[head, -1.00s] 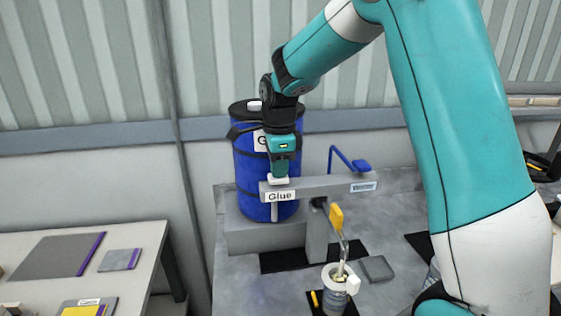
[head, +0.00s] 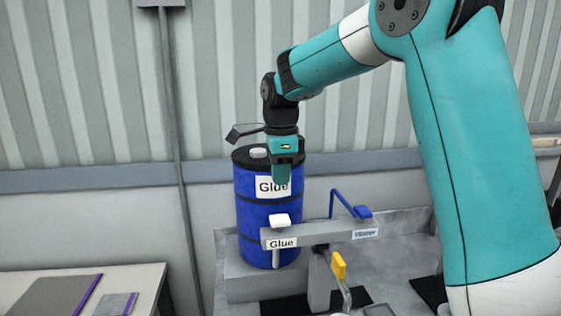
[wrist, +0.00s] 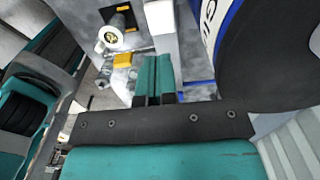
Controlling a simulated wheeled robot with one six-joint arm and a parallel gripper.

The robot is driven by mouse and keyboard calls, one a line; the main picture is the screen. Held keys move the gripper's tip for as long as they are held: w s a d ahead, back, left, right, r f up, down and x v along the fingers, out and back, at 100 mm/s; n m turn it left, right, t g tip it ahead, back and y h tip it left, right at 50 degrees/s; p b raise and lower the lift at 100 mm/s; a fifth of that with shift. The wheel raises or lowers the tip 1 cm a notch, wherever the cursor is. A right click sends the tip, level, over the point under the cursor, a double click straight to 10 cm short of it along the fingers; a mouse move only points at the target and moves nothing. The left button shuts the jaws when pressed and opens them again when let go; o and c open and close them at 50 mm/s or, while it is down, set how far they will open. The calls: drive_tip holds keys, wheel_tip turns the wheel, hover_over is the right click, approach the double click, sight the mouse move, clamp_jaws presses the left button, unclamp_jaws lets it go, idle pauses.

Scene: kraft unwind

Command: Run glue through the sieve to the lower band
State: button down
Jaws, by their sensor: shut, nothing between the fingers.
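A blue drum labelled "Glue" (head: 255,210) stands behind a grey bar (head: 320,236), whose front label also reads "Glue". A white knob (head: 279,220) sits on the bar's left end. A tap with a yellow handle (head: 338,265) hangs below the bar. My gripper (head: 281,182) is shut and empty, in front of the drum and above the white knob, apart from it. Its closed teal fingers (wrist: 152,98) show in the wrist view. A white cup (wrist: 117,25) with yellowish contents shows there; the head view nearly cuts it off. I cannot make out a sieve or band.
A blue bent handle (head: 350,205) rises behind the bar. A side table (head: 138,285) with grey, purple-edged pads stands at left. A corrugated wall (head: 90,80) and a vertical pipe (head: 175,130) are behind. Dark mats (head: 285,305) lie on the grey bench.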

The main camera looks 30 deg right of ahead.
drive_tip(key=shift+r, duration=1.95)
drive_tip(key=s+a+f+n+y+b, duration=0.1)
drive_tip(key=s+a+f+n, duration=0.3)
drive_tip(key=s+n, duration=0.5)
drive_tip(key=s+a+f+n+y+b, duration=0.1)
drive_tip(key=s+a+f+n+b, duration=0.1)
drive_tip(key=s+a+f+n, duration=0.3)
drive_tip(key=s+a+f+n+y+b, duration=0.2)
drive_tip(key=s+a+f+n, duration=0.2)
drive_tip(key=s+a+n, duration=0.5)
drive_tip(key=s+n, duration=0.3)
drive_tip(key=n, duration=0.3)
drive_tip(key=shift+s+a+f+n, duration=0.2)
drive_tip(key=shift+s+n, duration=0.1)
drive_tip(key=shift+n, duration=0.1)
drive_tip(key=shift+a, duration=0.1)
